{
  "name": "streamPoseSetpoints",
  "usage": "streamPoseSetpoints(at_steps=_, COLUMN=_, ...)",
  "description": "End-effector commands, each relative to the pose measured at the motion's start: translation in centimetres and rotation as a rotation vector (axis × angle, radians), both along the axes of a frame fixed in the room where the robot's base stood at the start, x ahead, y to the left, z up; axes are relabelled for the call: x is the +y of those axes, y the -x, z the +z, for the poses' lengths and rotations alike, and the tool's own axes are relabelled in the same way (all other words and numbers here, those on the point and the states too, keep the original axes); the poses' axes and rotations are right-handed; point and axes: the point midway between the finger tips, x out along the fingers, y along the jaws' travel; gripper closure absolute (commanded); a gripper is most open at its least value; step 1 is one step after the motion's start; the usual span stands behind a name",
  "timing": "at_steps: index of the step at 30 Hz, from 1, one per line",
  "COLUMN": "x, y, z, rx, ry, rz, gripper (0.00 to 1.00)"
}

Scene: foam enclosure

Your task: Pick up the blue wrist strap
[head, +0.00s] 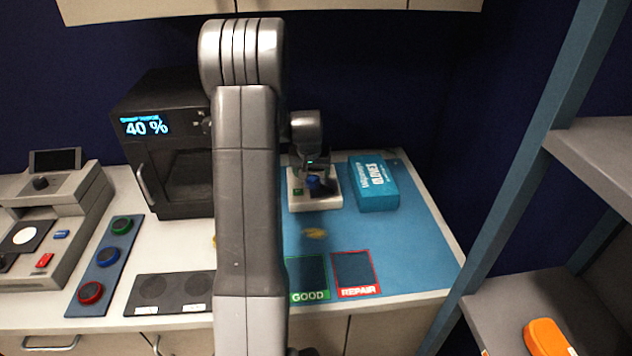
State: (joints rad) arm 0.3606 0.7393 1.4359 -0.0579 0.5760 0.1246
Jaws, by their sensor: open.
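A small dark blue item (315,184), which looks like the blue wrist strap, is at the white device (318,204) on the blue mat. It is small, and I cannot tell if it rests on the device or is just above it. My gripper (313,171) points down right over it, with the jaws open. I cannot tell if the fingers touch the blue item. My arm hides part of the mat and counter to the left.
A teal box (374,184) stands close right of the device. A yellow item (316,233) and GOOD (308,279) and REPAIR (356,273) squares lie in front on the blue mat (420,245). A black oven (165,145) stands left; a shelf post (530,170) rises right.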

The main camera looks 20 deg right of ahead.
Motion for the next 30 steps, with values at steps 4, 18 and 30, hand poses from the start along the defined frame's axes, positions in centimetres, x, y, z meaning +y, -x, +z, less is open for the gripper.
streamPoseSetpoints(at_steps=4, x=-0.3, y=-0.4, z=-1.7, rx=0.003, ry=-0.001, rz=0.000, gripper=0.28)
streamPoseSetpoints(at_steps=18, x=-0.6, y=-0.9, z=-3.0, rx=-0.001, ry=0.000, rz=0.000, gripper=0.36)
streamPoseSetpoints(at_steps=30, x=-0.6, y=-0.9, z=-3.0, rx=0.000, ry=0.000, rz=0.000, gripper=0.80)
